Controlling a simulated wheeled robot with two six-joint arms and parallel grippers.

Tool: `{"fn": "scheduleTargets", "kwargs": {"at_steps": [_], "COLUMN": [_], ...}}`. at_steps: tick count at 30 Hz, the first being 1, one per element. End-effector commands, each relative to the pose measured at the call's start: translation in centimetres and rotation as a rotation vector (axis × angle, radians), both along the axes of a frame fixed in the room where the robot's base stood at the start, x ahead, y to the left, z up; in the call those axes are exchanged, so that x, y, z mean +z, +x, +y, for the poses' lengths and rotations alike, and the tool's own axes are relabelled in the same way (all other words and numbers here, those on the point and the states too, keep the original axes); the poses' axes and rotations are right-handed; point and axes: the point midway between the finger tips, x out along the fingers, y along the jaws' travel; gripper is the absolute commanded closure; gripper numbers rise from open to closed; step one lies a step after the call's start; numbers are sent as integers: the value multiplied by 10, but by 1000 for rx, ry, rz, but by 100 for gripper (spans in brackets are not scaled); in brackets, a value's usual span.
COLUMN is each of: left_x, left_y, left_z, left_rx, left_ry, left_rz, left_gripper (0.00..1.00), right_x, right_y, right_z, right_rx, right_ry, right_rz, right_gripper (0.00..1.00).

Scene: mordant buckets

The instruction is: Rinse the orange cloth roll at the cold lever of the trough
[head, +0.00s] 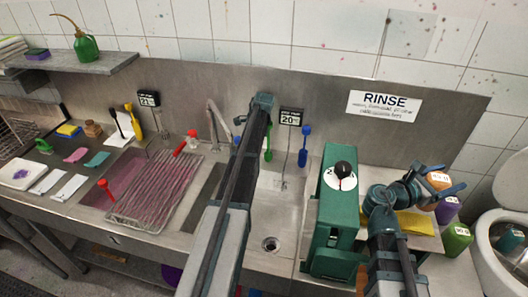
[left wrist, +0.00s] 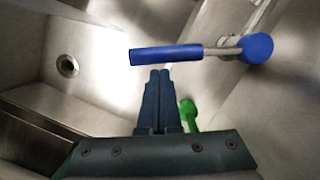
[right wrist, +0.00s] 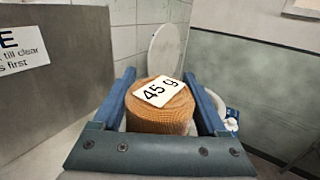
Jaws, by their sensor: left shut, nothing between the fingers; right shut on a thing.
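The orange cloth roll (right wrist: 158,115), with a white "45 g" label on top, sits between the fingers of my right gripper (right wrist: 158,85), which is shut on it. In the head view the roll (head: 438,180) is at the right, beyond the green machine and away from the trough (head: 284,212). My left gripper (left wrist: 159,78) is shut and empty. In the left wrist view its tips are close to the handle of a blue lever (left wrist: 165,55); I cannot tell whether they touch. The blue lever (head: 304,145) and a green lever (head: 268,154) stand at the trough's back wall.
A green machine with a dial (head: 340,177) stands right of the trough. Bottles, one purple (head: 447,210) and one green (head: 457,240), stand below the roll. A RINSE sign (head: 385,106) hangs behind.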

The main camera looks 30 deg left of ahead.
Motion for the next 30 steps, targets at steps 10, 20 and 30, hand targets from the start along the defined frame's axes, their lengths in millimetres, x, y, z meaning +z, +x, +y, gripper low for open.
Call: {"fn": "scheduleTargets", "kwargs": {"at_steps": [10,20,30], "left_x": [0,2,32], "left_y": [-15,-14,-9], "left_z": [11,10,0], "left_rx": [0,0,-1], "left_ry": [0,0,0], "left_rz": [0,0,0], "left_gripper": [100,100,100], "right_x": [0,2,32], "right_y": [0,0,0], "right_z": [0,0,0], "right_rx": [0,0,0], "right_ry": [0,0,0], "right_rz": [0,0,0], "right_gripper": [87,87,87]}}
